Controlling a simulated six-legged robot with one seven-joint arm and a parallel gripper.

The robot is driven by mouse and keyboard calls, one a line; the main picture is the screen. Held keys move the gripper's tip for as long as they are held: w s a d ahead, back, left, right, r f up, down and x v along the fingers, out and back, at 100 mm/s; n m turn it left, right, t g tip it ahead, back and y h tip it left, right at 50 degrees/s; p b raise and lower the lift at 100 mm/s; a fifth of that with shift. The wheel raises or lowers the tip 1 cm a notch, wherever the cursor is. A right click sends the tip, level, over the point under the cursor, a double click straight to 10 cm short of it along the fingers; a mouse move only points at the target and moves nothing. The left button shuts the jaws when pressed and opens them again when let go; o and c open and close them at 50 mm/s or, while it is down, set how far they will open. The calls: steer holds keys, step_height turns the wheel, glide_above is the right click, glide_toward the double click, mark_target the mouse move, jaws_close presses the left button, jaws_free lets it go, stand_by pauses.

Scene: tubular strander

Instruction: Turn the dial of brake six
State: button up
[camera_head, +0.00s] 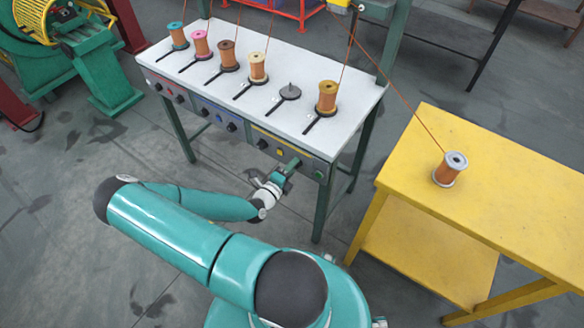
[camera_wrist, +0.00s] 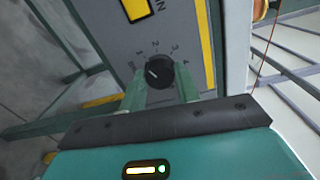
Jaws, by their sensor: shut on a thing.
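The brake dial (camera_wrist: 158,74) is a round black knob with a white pointer line, set in a grey panel with printed numbers around it. The pointer leans to the left, near the low end of the scale. My gripper (camera_wrist: 161,86) has its two green fingers shut on the dial, one on each side. In the head view my gripper (camera_head: 292,165) is at the right part of the front panel of the white table (camera_head: 180,62). There it hides the dial that it holds.
Other black knobs (camera_head: 262,144) line the table's front. Several spools stand on the table, including a gold-topped one (camera_head: 327,97) at the right; one holder (camera_head: 290,92) is bare. A yellow table (camera_head: 500,190) with a copper spool (camera_head: 449,169) stands to the right.

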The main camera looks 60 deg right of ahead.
steer(key=shift+n, duration=0.4)
steer(key=o, duration=1)
steer(key=shift+c, duration=0.2)
steer(key=shift+a, duration=0.1)
steer(key=w+a, duration=0.2)
steer(key=a, duration=1.1)
steer(key=shift+a+r, duration=0.3)
